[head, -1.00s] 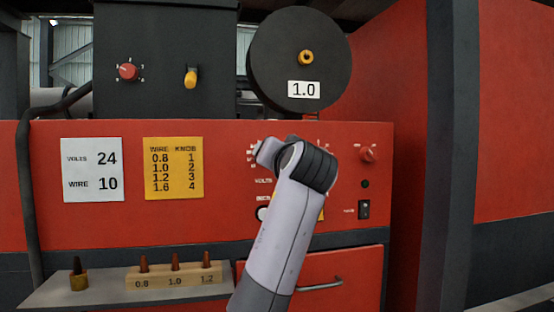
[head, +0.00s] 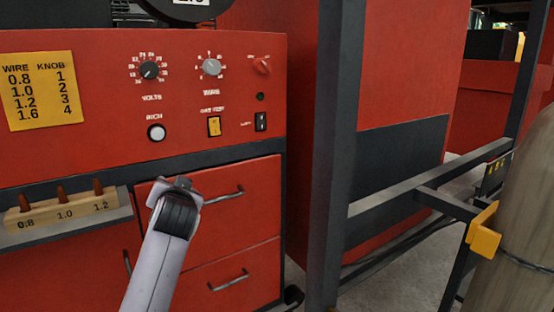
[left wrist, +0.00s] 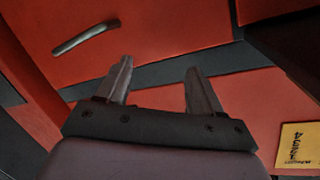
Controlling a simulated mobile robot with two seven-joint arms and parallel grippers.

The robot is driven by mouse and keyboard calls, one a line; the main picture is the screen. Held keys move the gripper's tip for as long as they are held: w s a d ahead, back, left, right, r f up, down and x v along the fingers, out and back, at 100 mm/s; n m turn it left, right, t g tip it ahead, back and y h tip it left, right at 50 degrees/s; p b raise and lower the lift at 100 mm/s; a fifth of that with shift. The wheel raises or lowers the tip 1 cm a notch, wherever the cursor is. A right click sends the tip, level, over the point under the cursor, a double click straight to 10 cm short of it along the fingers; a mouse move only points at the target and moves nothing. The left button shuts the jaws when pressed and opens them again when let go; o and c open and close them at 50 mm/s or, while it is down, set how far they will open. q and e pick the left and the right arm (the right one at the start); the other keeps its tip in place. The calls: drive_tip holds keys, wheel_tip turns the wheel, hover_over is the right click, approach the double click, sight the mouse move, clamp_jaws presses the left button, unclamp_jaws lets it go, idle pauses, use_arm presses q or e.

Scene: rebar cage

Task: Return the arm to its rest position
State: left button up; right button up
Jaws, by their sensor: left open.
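My left arm (head: 160,250) rises from the bottom of the head view, its bent joint in front of the upper red drawer (head: 220,210). Its gripper is hidden behind the arm there. In the left wrist view my left gripper (left wrist: 160,82) is open, with two bare grey fingers apart and nothing between them. Beyond the fingers are the red machine front, a dark band and a drawer handle (left wrist: 85,38). My right gripper is in neither view.
The red control panel (head: 210,95) has knobs and switches. The wooden tip rack (head: 62,213) sits on a ledge at left. A dark post (head: 332,150) and a rail stand right of the drawers. A cylinder (head: 525,220) with a yellow bracket (head: 482,230) is at far right.

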use_arm(q)
drive_tip(key=s+f+g+h, duration=0.1)
drive_tip(key=s+f, duration=0.3)
drive_tip(key=f, duration=0.4)
drive_tip(key=s+f+m+h, duration=0.15)
drive_tip(key=s+f, duration=0.25)
drive_tip(key=f, duration=0.5)
drive_tip(key=s+f+g+h, duration=0.1)
drive_tip(key=s+f+h, duration=0.1)
drive_tip(key=s+f, duration=0.45)
drive_tip(key=s+d+f+g+h, duration=0.1)
drive_tip(key=s+f, duration=0.6)
drive_tip(key=s, duration=0.4)
drive_tip(key=s+d+f+n+g+h, duration=0.1)
drive_tip(key=s+f+h, duration=0.1)
drive_tip(key=s+f, duration=0.5)
drive_tip(key=s, duration=0.5)
drive_tip(key=shift+d+f, duration=0.1)
drive_tip(key=shift+f, duration=0.05)
